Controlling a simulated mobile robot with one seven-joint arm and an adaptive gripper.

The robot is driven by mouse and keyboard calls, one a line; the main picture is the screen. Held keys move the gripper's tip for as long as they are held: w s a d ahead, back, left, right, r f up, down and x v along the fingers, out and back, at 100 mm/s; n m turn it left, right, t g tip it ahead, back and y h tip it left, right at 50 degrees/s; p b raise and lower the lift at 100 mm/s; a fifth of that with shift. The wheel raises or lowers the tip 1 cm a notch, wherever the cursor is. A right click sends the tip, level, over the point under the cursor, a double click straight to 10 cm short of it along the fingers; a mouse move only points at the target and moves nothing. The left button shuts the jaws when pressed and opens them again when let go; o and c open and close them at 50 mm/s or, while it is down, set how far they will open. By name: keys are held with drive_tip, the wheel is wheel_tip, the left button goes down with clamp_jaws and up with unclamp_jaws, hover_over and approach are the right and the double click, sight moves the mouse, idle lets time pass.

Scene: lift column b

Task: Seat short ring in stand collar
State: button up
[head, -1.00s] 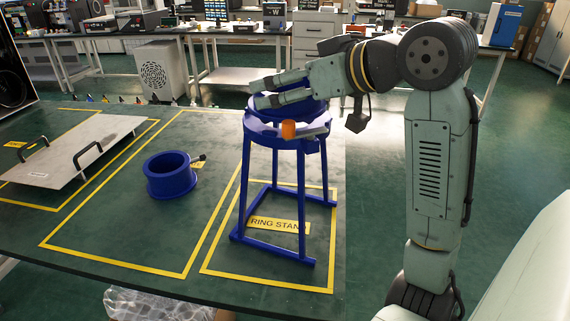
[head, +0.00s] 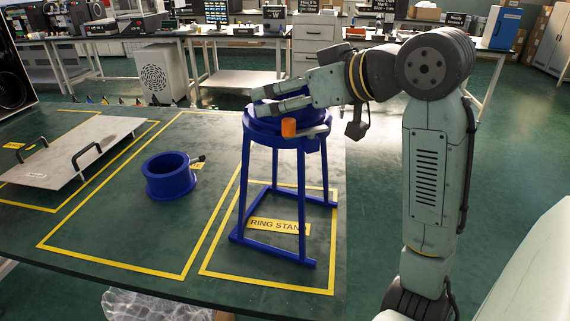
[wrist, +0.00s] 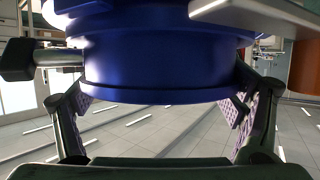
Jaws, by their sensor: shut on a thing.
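The blue ring stand (head: 243,190) stands upright on the table, with its blue collar (head: 262,128) on top. An orange knob (head: 289,128) and a grey lever are at the collar's front. My gripper (head: 261,99) is shut on a blue ring (wrist: 165,65) at the top of the stand, a finger on each side. In the head view the ring sits low at the collar, largely hidden by my fingers. I cannot tell whether it is fully down in the collar. In the wrist view a black knob (wrist: 18,60) on a metal rod is at the left.
Another blue ring (head: 170,182) with a dark knob stands on the table (head: 110,225), left of the stand. A grey plate (head: 65,150) with black handles lies further left. Yellow tape outlines areas on the table. Benches with equipment stand behind.

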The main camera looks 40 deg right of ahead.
drive_tip(key=shift+f, duration=0.25)
drive_tip(key=o, duration=1.2)
drive_tip(key=shift+c, duration=0.2)
drive_tip(key=v, duration=1.2)
